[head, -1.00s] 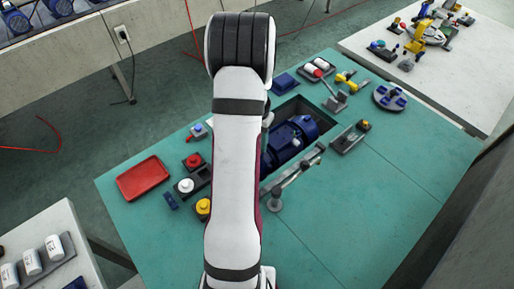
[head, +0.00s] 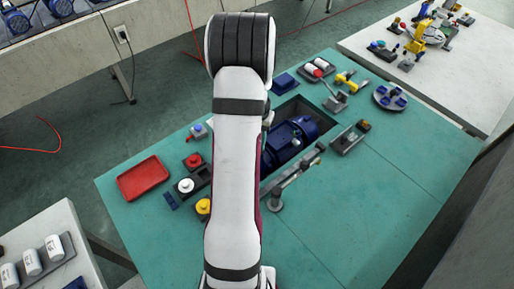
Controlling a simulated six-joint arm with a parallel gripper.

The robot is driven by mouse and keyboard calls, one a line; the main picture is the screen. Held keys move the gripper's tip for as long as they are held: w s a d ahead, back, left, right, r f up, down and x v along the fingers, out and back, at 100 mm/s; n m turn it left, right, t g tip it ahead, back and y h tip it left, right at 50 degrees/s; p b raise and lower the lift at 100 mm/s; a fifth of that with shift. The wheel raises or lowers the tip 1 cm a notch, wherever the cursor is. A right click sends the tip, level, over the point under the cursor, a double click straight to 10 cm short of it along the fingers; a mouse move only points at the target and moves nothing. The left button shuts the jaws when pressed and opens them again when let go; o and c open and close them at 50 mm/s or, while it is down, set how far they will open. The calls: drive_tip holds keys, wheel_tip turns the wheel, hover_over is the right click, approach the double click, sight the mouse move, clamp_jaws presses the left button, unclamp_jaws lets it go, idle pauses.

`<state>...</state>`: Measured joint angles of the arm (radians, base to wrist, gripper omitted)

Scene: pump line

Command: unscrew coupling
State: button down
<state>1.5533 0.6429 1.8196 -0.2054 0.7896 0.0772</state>
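A blue pump motor (head: 291,140) lies in a dark rectangular recess in the green table, right of my arm. My arm covers the left part of the motor and the recess. I cannot make out a coupling; any part of it behind the arm is hidden. My gripper is hidden behind my arm, so its fingers and anything between them do not show. A grey lever-like bar (head: 295,176) runs along the near side of the recess.
Left of my arm are a red tray (head: 144,178) and red, white and yellow buttons (head: 185,186). Behind the recess lie red-and-white cylinders (head: 318,68) and a yellow tool (head: 347,82). A round grey holder (head: 389,97) stands right. The green table's (head: 400,185) right front is clear.

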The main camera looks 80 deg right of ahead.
drive_tip(key=n, duration=1.2)
